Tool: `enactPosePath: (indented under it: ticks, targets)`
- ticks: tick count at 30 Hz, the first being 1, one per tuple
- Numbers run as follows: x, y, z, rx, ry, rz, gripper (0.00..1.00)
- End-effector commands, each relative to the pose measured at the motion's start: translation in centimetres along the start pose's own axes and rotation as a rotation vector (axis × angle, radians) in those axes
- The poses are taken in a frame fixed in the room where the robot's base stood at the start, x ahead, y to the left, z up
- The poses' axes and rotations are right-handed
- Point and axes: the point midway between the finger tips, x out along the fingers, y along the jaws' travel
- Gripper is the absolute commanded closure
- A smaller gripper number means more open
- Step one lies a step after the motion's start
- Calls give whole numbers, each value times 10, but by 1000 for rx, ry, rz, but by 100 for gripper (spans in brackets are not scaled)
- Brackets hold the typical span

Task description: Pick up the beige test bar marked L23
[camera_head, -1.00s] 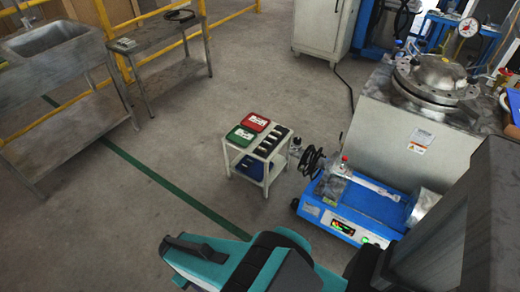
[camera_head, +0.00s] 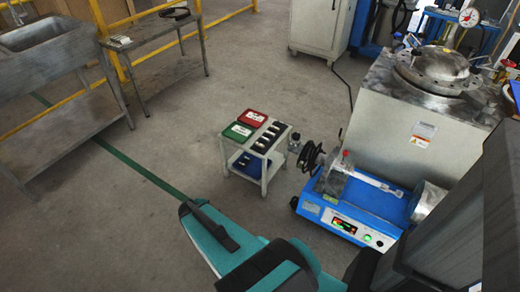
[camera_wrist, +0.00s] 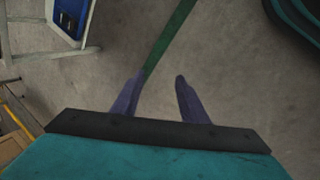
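I cannot make out a bar marked L23; no marking is readable at this size. Small pale pieces lie in the red tray (camera_head: 252,119) and the green tray (camera_head: 238,132) on a small white cart (camera_head: 264,159). A black holder with pale pieces (camera_head: 268,138) is beside the trays. A light object (camera_head: 119,42) lies on the metal side table.
A blue machine (camera_head: 365,208) stands right of the cart, with a large metal unit (camera_head: 405,120) behind it. A metal side table (camera_head: 160,32) and sink bench (camera_head: 60,80) are at left. A blue bin (camera_wrist: 70,17) is on the cart's lower shelf. Floor left of the cart is clear.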

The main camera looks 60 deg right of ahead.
Motion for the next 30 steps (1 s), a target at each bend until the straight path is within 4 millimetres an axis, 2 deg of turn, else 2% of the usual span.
enactPosePath:
  ticks: [1, 6, 15, 24, 30]
  targets:
    - [11, 22, 0, -27, 24, 49, 60]
    - [25, 95, 3, -160, 89, 214, 60]
    - [30, 208, 24, -432, 133, 501, 60]
    - [23, 294, 63, -741, 103, 753, 60]
    - [18, 332, 96, -980, 48, 891, 60]
